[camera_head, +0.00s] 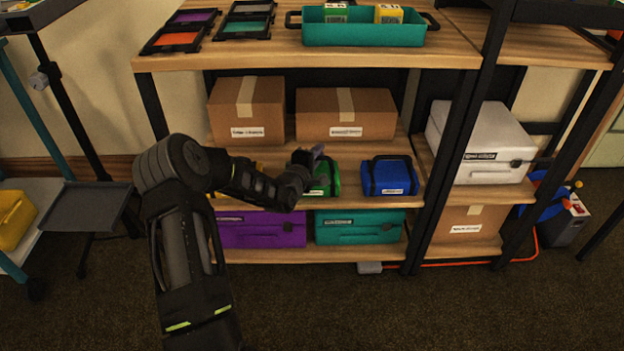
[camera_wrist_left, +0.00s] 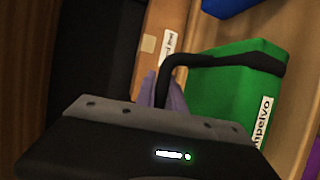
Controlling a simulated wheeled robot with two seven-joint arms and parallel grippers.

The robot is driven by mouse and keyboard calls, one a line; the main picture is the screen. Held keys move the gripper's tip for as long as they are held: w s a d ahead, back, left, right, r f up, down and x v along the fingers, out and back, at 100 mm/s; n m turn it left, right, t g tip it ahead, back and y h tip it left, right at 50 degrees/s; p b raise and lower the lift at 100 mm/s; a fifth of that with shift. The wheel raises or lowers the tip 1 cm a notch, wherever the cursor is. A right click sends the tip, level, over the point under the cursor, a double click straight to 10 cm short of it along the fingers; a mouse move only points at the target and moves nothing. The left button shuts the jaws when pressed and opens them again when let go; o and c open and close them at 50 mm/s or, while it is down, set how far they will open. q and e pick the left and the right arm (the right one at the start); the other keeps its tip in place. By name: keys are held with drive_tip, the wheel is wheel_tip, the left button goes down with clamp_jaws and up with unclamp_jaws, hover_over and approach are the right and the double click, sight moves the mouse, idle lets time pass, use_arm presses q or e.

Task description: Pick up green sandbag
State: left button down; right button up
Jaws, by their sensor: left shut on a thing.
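The green sandbag (camera_head: 331,178) sits on the middle shelf, partly hidden behind my left gripper. In the left wrist view the green sandbag (camera_wrist_left: 232,95) fills the right side, with a black handle (camera_wrist_left: 205,61) along its top and a white label. My left gripper (camera_head: 312,160) reaches in from the left at the sandbag's top. In the left wrist view its fingers (camera_wrist_left: 163,92) are shut on the black handle. Whether the bag is lifted off the shelf cannot be told. My right gripper is not in view.
A blue sandbag (camera_head: 390,178) stands just right of the green one. Cardboard boxes (camera_head: 346,113) stand behind. A purple case (camera_head: 262,230) and a teal case (camera_head: 360,227) are on the shelf below. The top shelf (camera_head: 400,58) hangs above, and a black post stands to the right.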

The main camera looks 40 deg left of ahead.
use_arm(q)
drive_tip(key=shift+w+r, duration=0.1)
drive_tip(key=shift+r, duration=0.1)
wheel_tip(320, 180, up, 10)
drive_tip(key=p, duration=0.3)
idle(0.4)
idle(0.6)
